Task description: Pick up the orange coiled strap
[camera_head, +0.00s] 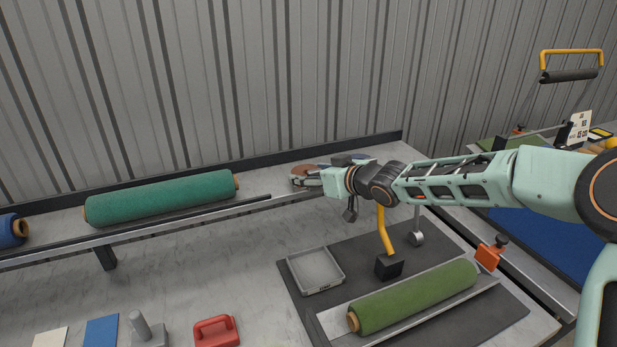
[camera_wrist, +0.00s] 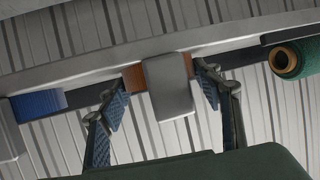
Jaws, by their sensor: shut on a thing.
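The orange coiled strap (camera_head: 302,170) sits on the grey bench's back strip, near the back right corner. It looks brownish-orange from the head view, partly hidden by my gripper (camera_head: 307,181). In the wrist view the strap (camera_wrist: 134,79) shows as an orange band between the two textured fingers of my gripper (camera_wrist: 160,92), with a grey rounded block covering its middle. My fingers are shut on the strap, one at each side. I cannot tell whether the strap is clear of the surface.
A blue coil (camera_head: 341,160) lies just right of the strap, also in the wrist view (camera_wrist: 38,104). A green turf roll (camera_head: 160,199) lies to the left behind a dark rail. A grey tray (camera_head: 315,270) and another green roll (camera_head: 415,297) are in front.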

